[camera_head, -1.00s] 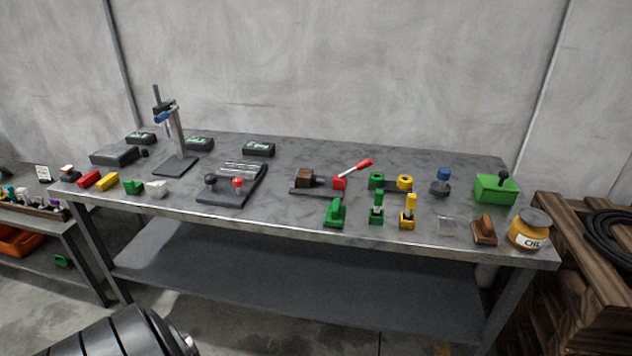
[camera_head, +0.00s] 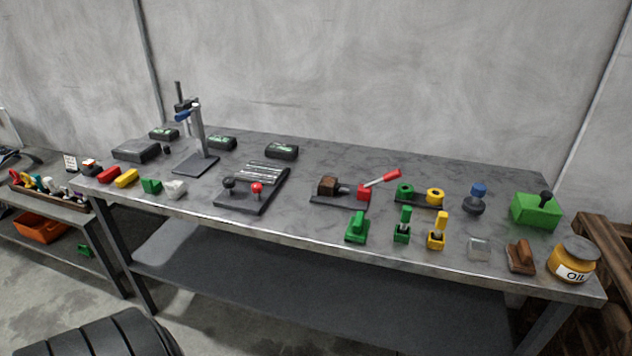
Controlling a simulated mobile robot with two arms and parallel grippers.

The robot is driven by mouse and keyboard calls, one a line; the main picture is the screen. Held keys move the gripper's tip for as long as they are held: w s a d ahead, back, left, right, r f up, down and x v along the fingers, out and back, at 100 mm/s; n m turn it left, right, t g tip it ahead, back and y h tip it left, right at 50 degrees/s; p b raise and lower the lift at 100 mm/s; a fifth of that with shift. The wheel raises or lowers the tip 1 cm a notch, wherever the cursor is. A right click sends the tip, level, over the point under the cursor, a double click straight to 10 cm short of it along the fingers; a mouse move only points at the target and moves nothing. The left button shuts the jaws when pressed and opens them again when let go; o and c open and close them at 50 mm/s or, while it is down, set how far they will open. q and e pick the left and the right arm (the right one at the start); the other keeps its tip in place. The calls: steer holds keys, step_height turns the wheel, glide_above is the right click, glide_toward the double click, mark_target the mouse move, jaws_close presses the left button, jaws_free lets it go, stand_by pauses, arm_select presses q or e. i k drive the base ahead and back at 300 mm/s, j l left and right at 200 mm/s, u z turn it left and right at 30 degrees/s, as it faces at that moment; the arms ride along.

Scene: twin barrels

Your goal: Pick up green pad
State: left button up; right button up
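Several green things are in view, and I cannot tell for sure which is the green pad. A small green block (camera_head: 151,186) lies near the table's front edge at left, in a row between a yellow block (camera_head: 127,178) and a white block (camera_head: 175,189). A green piece with a raised handle (camera_head: 356,228) stands near the front edge at the middle. A small green item (camera_head: 85,250) lies on the lower left shelf or floor. Neither of my grippers is in view.
The grey metal table (camera_head: 300,218) also bears a clamp stand (camera_head: 197,135), a red-lever device (camera_head: 367,188), a green box (camera_head: 536,211) and an oil jar (camera_head: 572,262). A side bench with an orange bin (camera_head: 40,228) stands at left. A dark ribbed round thing (camera_head: 95,335) is at bottom left.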

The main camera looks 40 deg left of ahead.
mark_target(357, 231)
steer(key=i+j+u, duration=0.15)
steer(key=i+u, duration=0.3)
steer(key=i+j+u, duration=0.1)
steer(key=i+u, duration=0.2)
steer(key=u, duration=0.15)
